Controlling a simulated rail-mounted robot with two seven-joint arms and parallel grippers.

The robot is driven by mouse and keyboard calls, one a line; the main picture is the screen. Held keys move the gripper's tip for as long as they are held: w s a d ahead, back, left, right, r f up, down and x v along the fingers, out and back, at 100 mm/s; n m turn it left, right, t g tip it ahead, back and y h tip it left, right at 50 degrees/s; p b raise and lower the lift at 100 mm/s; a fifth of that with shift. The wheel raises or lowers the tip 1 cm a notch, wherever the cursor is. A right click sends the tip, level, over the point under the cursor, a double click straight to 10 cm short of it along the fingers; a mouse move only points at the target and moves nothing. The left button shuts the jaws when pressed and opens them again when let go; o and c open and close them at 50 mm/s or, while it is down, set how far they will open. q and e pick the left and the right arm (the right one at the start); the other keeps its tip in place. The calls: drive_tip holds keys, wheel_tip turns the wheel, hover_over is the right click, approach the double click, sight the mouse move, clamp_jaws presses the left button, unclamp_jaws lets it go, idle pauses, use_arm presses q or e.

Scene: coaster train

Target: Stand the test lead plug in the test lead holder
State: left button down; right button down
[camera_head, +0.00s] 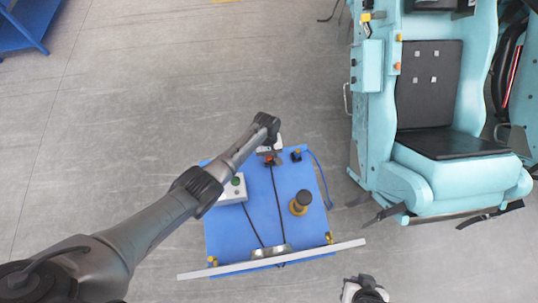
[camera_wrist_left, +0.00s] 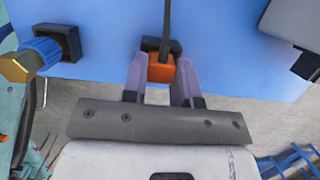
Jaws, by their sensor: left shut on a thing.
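The orange test lead plug (camera_wrist_left: 161,68) is between the two fingers of my left gripper (camera_wrist_left: 161,82), which is shut on it. A dark cable (camera_wrist_left: 167,25) runs up from the plug in the left wrist view. A black block (camera_wrist_left: 150,44), perhaps the test lead holder, shows right behind the plug on the blue top; I cannot tell whether the plug is in it or only in front of it. In the head view my left gripper (camera_head: 268,150) is at the far edge of the blue cart top. My right gripper (camera_head: 364,291) is low at the bottom edge, its jaws unclear.
The blue cart top (camera_head: 235,235) carries a grey box with a green button (camera_head: 233,190), an amber-and-dark cylinder (camera_head: 300,203) and a black square socket (camera_wrist_left: 57,42) near a blue-and-brass fitting (camera_wrist_left: 30,60). A teal ride seat (camera_head: 450,165) stands to the right.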

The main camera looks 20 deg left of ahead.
use_arm(q)
drive_tip(key=c, duration=0.8)
unclamp_jaws()
drive_tip(key=shift+r, duration=0.1)
drive_tip(key=p+v, duration=0.1)
drive_tip(key=v, duration=1.2)
drive_tip(key=shift+w+r, duration=0.2)
drive_tip(key=shift+r, duration=0.1)
drive_tip(key=shift+a, duration=0.1)
